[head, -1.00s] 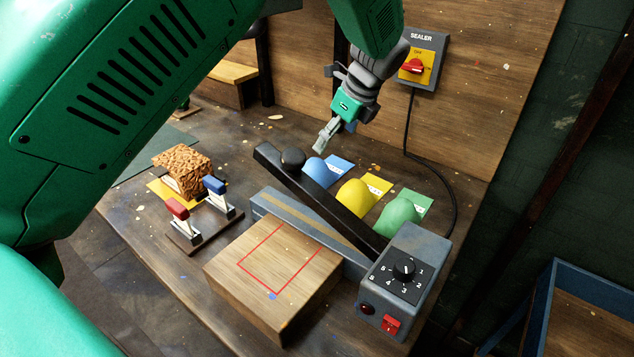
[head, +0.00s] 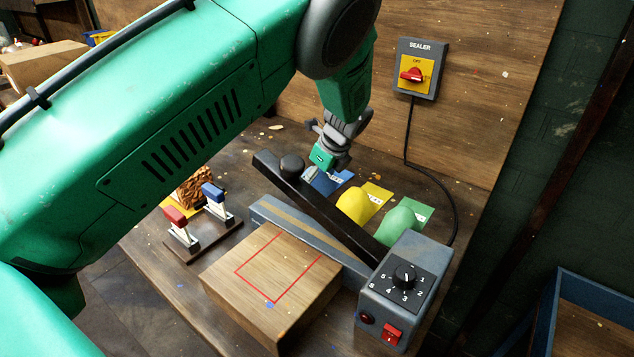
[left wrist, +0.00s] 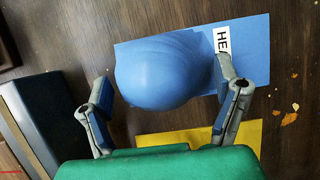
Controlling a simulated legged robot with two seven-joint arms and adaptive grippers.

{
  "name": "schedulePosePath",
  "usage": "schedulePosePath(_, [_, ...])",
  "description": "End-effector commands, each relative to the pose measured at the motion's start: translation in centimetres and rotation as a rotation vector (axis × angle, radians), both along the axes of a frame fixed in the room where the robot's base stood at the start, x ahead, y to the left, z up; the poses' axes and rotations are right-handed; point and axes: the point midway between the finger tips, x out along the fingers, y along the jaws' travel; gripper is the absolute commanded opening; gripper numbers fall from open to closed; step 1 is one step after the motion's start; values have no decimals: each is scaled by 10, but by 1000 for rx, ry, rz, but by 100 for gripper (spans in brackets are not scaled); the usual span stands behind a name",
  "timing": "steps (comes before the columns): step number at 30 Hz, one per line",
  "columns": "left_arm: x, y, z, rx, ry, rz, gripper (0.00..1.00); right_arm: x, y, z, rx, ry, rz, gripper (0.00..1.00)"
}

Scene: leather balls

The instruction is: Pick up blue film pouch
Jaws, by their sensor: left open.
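The blue film pouch (left wrist: 160,72) lies on a blue card (left wrist: 255,50) with a white label, best seen in the left wrist view. In the head view my left gripper covers the pouch, and part of the blue card (head: 340,180) shows. My left gripper (left wrist: 165,95) is open, with one finger on each side of the pouch. I cannot tell whether the fingers touch it. In the head view the left gripper (head: 311,174) is low behind the sealer's black arm (head: 335,210). My right gripper is not in view.
A yellow pouch (head: 353,204) and a green pouch (head: 398,224) lie to the right on their cards. The sealer's dial box (head: 405,285) and a wooden block (head: 270,285) stand in front. A stand with red and blue clips (head: 205,235) is at left.

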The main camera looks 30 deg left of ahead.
Motion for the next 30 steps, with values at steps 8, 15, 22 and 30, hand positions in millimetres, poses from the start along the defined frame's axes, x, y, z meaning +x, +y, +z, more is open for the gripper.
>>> schedulePosePath(8, [0,5,-13,-1,0,1,83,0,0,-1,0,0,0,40])
schedulePosePath(15, [0,5,-13,-1,0,1,34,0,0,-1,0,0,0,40])
schedulePosePath(22, [1,5,-13,-1,-1,1,19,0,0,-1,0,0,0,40])
schedulePosePath(30, [1,5,10,-2,-5,0,19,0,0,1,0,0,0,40])
